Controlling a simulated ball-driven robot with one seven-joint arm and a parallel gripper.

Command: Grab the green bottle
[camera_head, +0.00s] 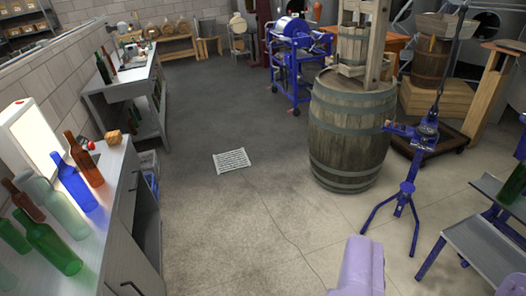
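A green bottle (55,246) stands upright at the front of the left counter (112,200), in the lower left of the view. A paler green bottle (62,208) stands just behind it, and a dark green one (14,237) is at the left edge. Another dark green bottle (103,68) is on the far bench, and one (514,184) is on a rack at the right edge. Which green bottle is meant cannot be told. No gripper fingers show; a smooth lilac part, apparently mine, is at the bottom right of centre. No bottle is seen held.
A blue bottle (72,182) and brown bottles (84,160) stand close to the green ones, before a lit panel (32,135). A wooden barrel (348,135), blue stand (408,185) and grey rack (485,250) are to the right. The middle floor is open, with a grate (231,160).

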